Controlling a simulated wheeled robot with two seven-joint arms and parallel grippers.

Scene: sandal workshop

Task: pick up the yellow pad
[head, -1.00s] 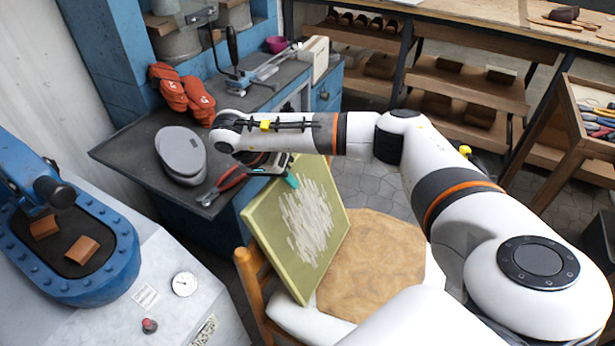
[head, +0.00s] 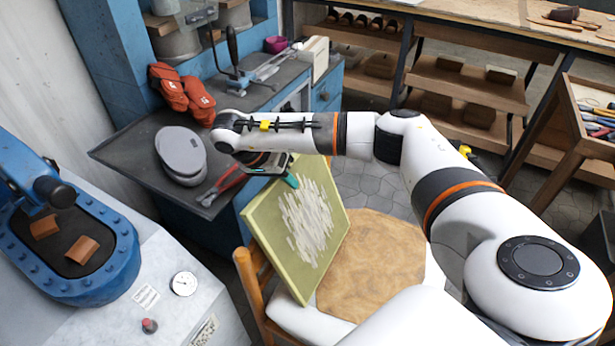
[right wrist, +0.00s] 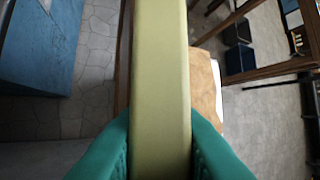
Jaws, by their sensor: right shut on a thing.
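The yellow pad (head: 265,220) is a square, yellow-green pad with a pale streaked patch on its face. In the head view it stands tilted on the chair (head: 375,265), in front of the chair's backrest. My right gripper (head: 291,181) is at the pad's upper edge. In the right wrist view the green fingers (right wrist: 160,150) lie against both sides of the yellow pad (right wrist: 160,75), shut on it. The pad's far face and lower back are hidden. My left gripper is not in view.
A dark bench (head: 130,150) behind the pad holds grey soles (head: 181,153), red-handled pliers (head: 222,187) and orange sandals (head: 183,92). A blue press (head: 75,240) stands at the left. A wooden rack (head: 465,90) is at the back right. Open floor shows between bench and rack.

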